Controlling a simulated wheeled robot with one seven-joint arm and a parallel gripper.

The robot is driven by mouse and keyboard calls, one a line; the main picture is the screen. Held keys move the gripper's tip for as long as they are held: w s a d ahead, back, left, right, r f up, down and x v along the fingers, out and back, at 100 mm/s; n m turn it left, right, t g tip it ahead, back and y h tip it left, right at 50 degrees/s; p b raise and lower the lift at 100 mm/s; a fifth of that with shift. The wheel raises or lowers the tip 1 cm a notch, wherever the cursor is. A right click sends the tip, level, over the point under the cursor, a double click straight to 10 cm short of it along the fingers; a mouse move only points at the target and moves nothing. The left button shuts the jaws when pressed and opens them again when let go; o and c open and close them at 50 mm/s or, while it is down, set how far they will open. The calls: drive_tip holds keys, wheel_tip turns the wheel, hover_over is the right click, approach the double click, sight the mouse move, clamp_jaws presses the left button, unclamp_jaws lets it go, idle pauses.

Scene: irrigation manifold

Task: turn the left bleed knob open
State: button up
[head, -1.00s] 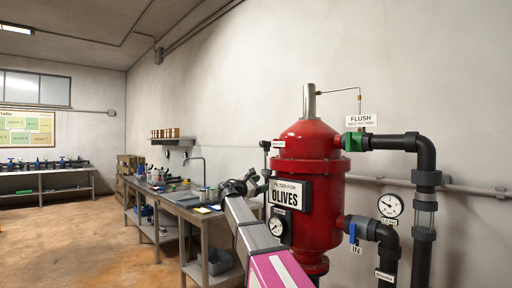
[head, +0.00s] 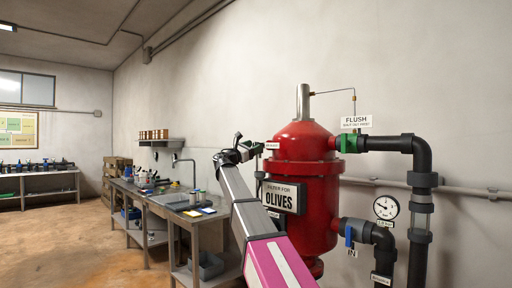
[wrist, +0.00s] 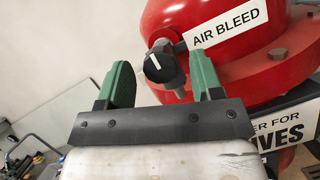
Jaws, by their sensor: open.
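The bleed knob (wrist: 160,64) is round and black with a white pointer line. It sits on a grey stem on the red filter tank (wrist: 215,25), beside an AIR BLEED label (wrist: 228,24). In the wrist view my gripper (wrist: 162,80) is open, with its two green fingers on either side of the knob in the picture. I see no finger touching the knob, and how far ahead it lies is hard to tell. In the head view my gripper (head: 256,149) is beside the upper left of the tank (head: 315,195), and the knob is too small to make out.
A FLUSH sign (head: 356,122), a green fitting (head: 348,143), black pipes (head: 421,185) and a gauge (head: 386,207) stand right of the tank. An OLIVES plate (head: 282,196) is on its front. A workbench (head: 170,212) with a sink lies left, with open floor further left.

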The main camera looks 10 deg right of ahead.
drive_tip(key=shift+x, duration=1.15)
drive_tip(key=c, duration=0.9)
drive_tip(key=shift+m+g, duration=1.2)
drive_tip(key=shift+m, duration=0.95)
drive_tip(key=shift+m+g, duration=0.8)
drive_tip(key=shift+m, duration=0.95)
drive_tip(key=shift+s+f, duration=0.1)
drive_tip(key=o, duration=0.9)
